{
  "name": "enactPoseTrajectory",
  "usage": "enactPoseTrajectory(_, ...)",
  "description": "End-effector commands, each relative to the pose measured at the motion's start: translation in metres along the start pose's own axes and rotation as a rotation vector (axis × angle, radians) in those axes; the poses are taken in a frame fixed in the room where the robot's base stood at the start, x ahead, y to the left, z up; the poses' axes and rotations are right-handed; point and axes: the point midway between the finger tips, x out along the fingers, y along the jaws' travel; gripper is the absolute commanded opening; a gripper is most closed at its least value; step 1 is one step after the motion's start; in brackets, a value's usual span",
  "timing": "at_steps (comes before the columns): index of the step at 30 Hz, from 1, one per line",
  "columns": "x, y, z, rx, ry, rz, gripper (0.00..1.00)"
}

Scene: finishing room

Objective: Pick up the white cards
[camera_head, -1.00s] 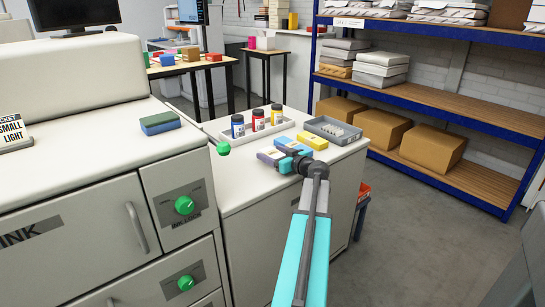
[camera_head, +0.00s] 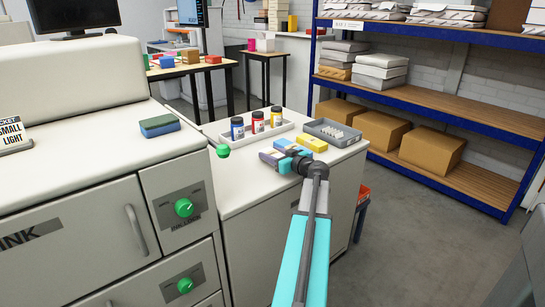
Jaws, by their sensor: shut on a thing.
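My gripper (camera_head: 279,155) is low over the white cabinet top (camera_head: 235,192), in front of the bottle tray, at the end of my cyan arm. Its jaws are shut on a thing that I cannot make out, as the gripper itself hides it. I cannot pick out the white cards for certain. Small white pieces (camera_head: 343,133) lie in the grey tray (camera_head: 318,127) to the right of the gripper, but they are too small to tell what they are.
A yellow block (camera_head: 312,143) lies just beyond the gripper. A white tray (camera_head: 289,127) holds bottles with blue (camera_head: 238,130), red (camera_head: 258,124) and yellow (camera_head: 277,117) labels. A blue-green sponge (camera_head: 160,125) lies on the machine at left. Blue shelving (camera_head: 440,112) stands at right.

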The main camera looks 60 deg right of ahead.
Motion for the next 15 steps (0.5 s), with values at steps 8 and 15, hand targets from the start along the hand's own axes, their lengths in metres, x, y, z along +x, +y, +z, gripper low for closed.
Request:
enactPoseTrajectory(8,-0.004,0.0,-0.026,-0.001,0.001,0.0,0.21)
enactPoseTrajectory(15,-0.023,-0.014,-0.026,0.001,0.001,0.001,0.21)
